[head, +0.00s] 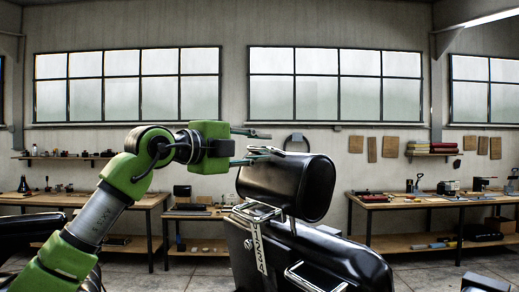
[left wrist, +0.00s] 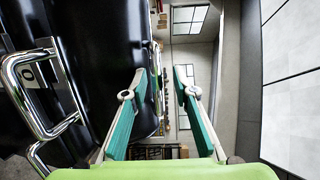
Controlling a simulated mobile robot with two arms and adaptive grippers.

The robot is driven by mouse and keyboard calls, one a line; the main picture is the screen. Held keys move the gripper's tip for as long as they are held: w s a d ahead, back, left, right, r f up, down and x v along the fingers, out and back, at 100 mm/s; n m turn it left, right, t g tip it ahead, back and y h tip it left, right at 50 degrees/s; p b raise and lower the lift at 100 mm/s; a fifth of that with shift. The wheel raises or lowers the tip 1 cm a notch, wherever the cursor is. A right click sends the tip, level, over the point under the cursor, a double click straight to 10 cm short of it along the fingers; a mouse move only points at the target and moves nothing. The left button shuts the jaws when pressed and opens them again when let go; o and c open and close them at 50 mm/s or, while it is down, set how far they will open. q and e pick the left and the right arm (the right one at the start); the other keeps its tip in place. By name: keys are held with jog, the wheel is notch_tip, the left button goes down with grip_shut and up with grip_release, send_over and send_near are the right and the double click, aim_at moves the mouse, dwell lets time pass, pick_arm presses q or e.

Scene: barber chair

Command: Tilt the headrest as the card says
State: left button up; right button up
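The black padded headrest (head: 290,187) of the barber chair stands on thin metal posts above the black chair back (head: 335,255). My right gripper is not in view.
A workbench with tools (head: 425,198) stands behind on the right, and another bench (head: 70,200) behind on the left. A wall shelf (head: 65,157) holds small items.

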pick_arm(q)
jog(key=shift+f, duration=0.1)
jog(key=shift+s+a, duration=0.1)
jog(key=shift+a, duration=0.1)
jog(key=v, duration=1.1)
jog(key=shift+s, duration=0.25)
jog(key=shift+a, duration=0.1)
